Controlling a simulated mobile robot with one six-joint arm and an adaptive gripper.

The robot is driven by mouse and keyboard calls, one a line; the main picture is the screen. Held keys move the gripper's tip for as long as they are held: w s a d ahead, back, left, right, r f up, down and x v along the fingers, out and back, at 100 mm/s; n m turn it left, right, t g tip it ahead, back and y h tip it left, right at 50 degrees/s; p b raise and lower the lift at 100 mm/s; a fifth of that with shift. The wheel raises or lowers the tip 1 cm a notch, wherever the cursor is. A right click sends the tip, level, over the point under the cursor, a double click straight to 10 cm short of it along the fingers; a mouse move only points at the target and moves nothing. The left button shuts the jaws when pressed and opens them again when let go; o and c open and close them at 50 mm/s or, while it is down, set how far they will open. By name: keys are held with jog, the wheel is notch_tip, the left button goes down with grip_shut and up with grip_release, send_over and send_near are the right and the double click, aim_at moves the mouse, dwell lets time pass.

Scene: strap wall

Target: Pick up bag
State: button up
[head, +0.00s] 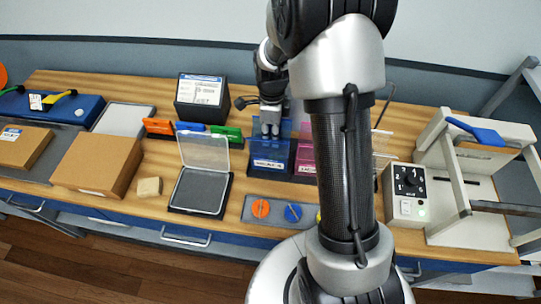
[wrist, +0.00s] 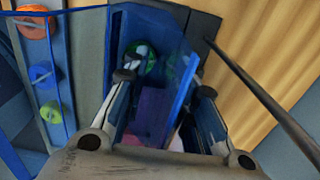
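My gripper (head: 270,130) points down into the open top of a translucent blue bin (head: 268,168) in the middle of the table. In the wrist view my gripper (wrist: 166,84) is open, its two fingers apart, with the blue bin (wrist: 185,62) around and between them. A round green and white item (wrist: 138,60) and a purple shape (wrist: 152,108) show in or through the bin, between the fingers. I cannot tell whether either is the bag. No bag is clearly recognisable in either view. My arm hides part of the table in the head view.
A pink bin (head: 304,158) stands right beside the blue one. A lidded case (head: 203,190) stands open at the left. A panel with coloured knobs (head: 245,213) lies in front. A dial box (head: 407,208) stands to the right. A thin dark rod (wrist: 262,92) crosses the wrist view.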

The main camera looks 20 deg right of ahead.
jog(key=shift+f, duration=0.4)
jog(key=shift+c, duration=0.5)
grip_shut()
